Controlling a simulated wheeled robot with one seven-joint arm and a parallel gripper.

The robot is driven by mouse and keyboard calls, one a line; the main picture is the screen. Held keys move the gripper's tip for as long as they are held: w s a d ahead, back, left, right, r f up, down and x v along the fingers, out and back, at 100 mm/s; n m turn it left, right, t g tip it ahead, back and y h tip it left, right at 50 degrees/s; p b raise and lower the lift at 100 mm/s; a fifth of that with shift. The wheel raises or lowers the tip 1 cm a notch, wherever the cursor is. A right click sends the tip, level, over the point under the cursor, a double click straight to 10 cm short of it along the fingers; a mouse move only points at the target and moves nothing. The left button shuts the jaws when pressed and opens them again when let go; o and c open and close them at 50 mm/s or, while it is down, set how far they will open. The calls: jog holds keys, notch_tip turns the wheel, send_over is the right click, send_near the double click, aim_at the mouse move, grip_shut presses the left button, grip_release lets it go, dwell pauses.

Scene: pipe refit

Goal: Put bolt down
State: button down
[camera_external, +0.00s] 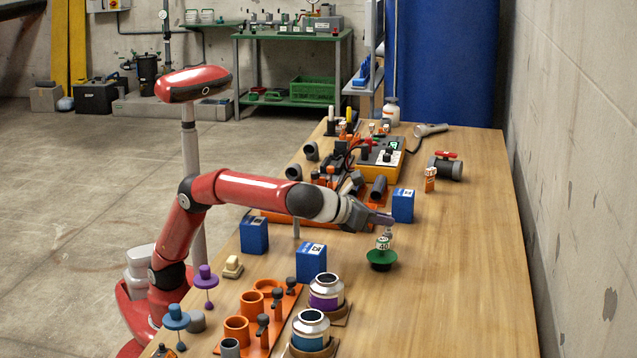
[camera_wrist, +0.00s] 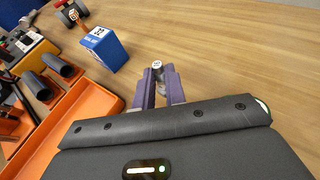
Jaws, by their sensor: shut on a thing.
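My gripper (camera_external: 384,221) reaches over the right part of the wooden table, its purple fingers closed on a small upright piece, which I take to be the bolt. In the wrist view the fingers (camera_wrist: 158,88) hold it, and its pale round top (camera_wrist: 157,65) shows between the fingertips. In the outside view a small white piece marked 40 (camera_external: 383,243) shows just below the fingertips, above a green round dish-like part (camera_external: 381,259). I cannot tell whether these are joined to the held piece or touch the table. The bolt's lower end is hidden in the wrist view.
A blue box (camera_external: 403,205) stands just behind my gripper, with more blue boxes (camera_external: 254,235) to the left. Two silver jars (camera_external: 326,291) and an orange rack (camera_external: 262,325) stand in front. The table's right side (camera_external: 470,270) is clear.

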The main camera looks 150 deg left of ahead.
notch_tip(320, 180, down, 2)
jog(key=shift+f, duration=0.1)
jog(key=c, duration=1.5)
grip_release()
jog(key=shift+o, duration=0.2)
jog(key=v, duration=1.2)
jog(key=shift+p, duration=0.35)
